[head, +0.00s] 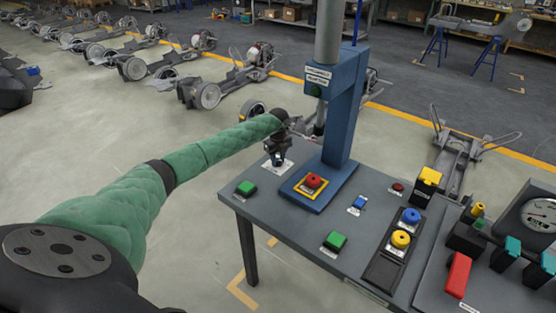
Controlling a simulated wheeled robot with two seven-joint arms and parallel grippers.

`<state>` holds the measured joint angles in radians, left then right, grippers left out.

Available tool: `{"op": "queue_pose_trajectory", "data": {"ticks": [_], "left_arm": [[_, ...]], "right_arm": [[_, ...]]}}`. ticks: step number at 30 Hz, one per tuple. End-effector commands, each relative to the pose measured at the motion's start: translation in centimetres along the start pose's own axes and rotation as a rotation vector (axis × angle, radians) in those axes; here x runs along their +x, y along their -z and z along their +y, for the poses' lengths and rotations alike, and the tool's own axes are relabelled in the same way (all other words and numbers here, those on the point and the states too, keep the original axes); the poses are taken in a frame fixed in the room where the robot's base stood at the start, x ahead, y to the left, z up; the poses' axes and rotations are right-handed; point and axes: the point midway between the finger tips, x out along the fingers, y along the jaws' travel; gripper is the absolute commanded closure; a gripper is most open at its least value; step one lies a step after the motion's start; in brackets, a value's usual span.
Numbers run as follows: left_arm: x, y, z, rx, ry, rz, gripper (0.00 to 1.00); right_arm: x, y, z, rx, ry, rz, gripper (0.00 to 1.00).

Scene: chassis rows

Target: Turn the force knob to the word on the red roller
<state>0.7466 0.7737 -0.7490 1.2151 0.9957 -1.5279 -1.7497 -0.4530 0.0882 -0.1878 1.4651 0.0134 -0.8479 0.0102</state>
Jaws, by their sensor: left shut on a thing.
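My left gripper (279,157) reaches in from the left and points down at the table's back left, beside the blue press (340,120). It is shut on what appears to be the force knob, which is mostly hidden by the fingers above a white dial plate (274,167). The knob's pointer and the words on the plate are too small to read. The red roller (313,181) sits in a yellow-edged holder on the press base, under the ram. I cannot read its word. My right gripper is not in view.
Green buttons (246,188) stand on the grey table (290,223). A dark tray (378,274) holds a blue roller (410,215) and a yellow roller (400,239). A gauge (540,214) and a red block (458,275) are at the right. Chassis rows fill the floor behind.

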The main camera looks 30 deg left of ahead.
Motion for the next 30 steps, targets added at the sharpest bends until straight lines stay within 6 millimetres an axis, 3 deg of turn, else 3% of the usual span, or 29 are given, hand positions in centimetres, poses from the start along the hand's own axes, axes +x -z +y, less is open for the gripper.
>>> {"op": "queue_pose_trajectory", "data": {"ticks": [1, 2, 5, 17, 30], "left_arm": [[-0.5, -0.4, -0.1, -0.003, 0.006, -0.005, 0.93], [-0.5, -0.4, -0.1, -0.003, 0.006, -0.005, 0.66], [-0.4, -0.3, -0.1, -0.003, 0.005, -0.004, 0.48], [-0.8, -0.2, -0.1, -0.001, 0.003, -0.002, 0.48], [-6.7, -0.3, -0.1, -0.002, 0.005, -0.003, 0.48]], "right_arm": [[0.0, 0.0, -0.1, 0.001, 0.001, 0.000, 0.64], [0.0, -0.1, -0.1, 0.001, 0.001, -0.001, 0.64], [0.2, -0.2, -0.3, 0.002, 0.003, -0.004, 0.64], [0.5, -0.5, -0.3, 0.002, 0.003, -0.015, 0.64], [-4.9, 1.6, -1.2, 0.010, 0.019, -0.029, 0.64]]}}
